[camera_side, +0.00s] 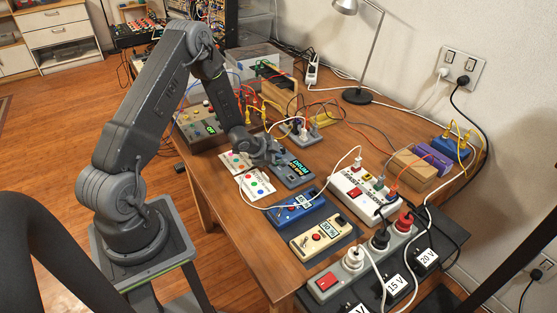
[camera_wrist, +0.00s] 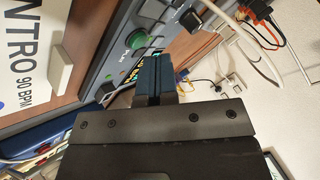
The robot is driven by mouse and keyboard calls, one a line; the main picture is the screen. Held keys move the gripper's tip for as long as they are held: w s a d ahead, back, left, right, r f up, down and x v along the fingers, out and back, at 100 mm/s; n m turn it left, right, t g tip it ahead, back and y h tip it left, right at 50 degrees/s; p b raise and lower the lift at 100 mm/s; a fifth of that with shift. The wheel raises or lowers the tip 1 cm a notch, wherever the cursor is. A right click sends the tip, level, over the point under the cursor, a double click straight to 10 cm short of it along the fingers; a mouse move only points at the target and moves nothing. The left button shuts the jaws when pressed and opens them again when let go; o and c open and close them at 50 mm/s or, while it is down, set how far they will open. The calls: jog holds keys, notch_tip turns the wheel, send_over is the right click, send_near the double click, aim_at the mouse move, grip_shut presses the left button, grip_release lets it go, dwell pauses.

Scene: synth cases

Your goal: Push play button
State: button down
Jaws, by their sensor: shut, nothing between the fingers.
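The grey drum machine (camera_side: 297,175) lies on the wooden table, with a lit display reading DRUM. In the wrist view its grey panel (camera_wrist: 109,60) carries a round green button (camera_wrist: 135,42) with a small label beside it that looks like PLAY. A black knob (camera_wrist: 188,18) is further along the panel. My gripper (camera_side: 277,158) is over the left part of the drum machine. In the wrist view my gripper (camera_wrist: 153,68) is shut and empty, its fingertips close to the green button in the picture. I cannot tell whether they touch the panel.
White cards with coloured dots (camera_side: 257,184) lie left of the drum machine. A blue pedal (camera_side: 296,207), a cream pedal (camera_side: 320,238) and a white box (camera_side: 362,195) stand in front and to the right. A power strip (camera_side: 362,258) and loose cables crowd the table.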

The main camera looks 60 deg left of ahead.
jog(key=shift+r, duration=0.1)
jog(key=shift+r, duration=2.95)
jog(key=s+d+r+n+g+y, duration=0.15)
jog(key=d+r, duration=0.25)
jog(key=r, duration=0.5)
jog(key=s+d+r+n+y, duration=0.1)
jog(key=s+d+r+n, duration=0.3)
jog(key=r, duration=0.6)
jog(key=s+d+r+n+g+h, duration=0.1)
jog(key=s+d+r, duration=0.2)
jog(key=s+d, duration=0.4)
jog(key=s+d+r+n+g+h, duration=0.1)
jog(key=s+d+r, duration=0.3)
jog(key=s+d, duration=0.4)
jog(key=s+h, duration=0.1)
jog(key=s, duration=0.3)
jog(key=shift+s+d, duration=0.15)
jog(key=shift+d, duration=0.05)
